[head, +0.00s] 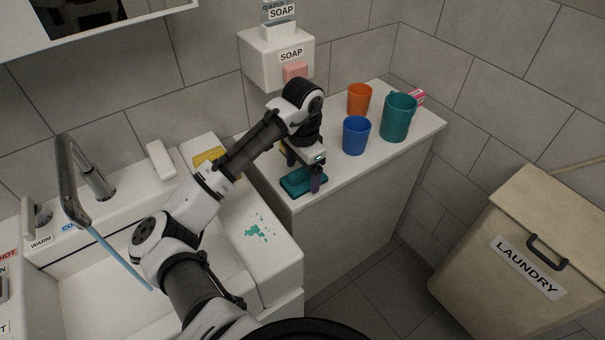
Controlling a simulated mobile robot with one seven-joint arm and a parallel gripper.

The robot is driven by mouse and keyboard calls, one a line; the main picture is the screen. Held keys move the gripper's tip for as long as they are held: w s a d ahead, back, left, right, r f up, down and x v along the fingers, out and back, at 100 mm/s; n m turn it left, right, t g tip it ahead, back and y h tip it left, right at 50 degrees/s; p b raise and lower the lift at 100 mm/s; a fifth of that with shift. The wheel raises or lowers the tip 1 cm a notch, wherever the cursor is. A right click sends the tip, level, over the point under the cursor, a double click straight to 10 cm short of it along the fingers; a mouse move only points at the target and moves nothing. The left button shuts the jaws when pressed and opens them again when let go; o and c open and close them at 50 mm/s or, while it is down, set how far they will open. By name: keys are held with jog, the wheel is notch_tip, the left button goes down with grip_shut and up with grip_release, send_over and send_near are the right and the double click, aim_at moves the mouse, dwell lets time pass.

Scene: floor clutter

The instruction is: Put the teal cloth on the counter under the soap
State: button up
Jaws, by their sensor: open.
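The teal cloth (297,184), folded into a small block, lies on the white counter (345,173) near its front left corner. My gripper (303,178) is open and points down at the cloth, with one dark finger in front of it and the other behind. I cannot tell whether the fingers touch it. The white soap dispenser (262,58), labelled SOAP, is on the wall above the counter, with a pink block (295,71) at its front. My arm hides part of the counter below it.
Blue (356,136), orange (359,99) and teal (397,117) cups stand on the counter to the right. A pink item (418,97) is behind them. A sink with a running tap (75,185) is at left. Teal spots (258,228) mark the sink unit. A laundry bin (520,250) stands right.

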aim_at(303, 169)
notch_tip(303, 169, up, 10)
jog(key=shift+r+b, duration=0.1)
jog(key=shift+b, duration=0.2)
jog(key=shift+d+r, duration=0.1)
jog(key=shift+r, duration=0.15)
jog(key=shift+d, duration=0.1)
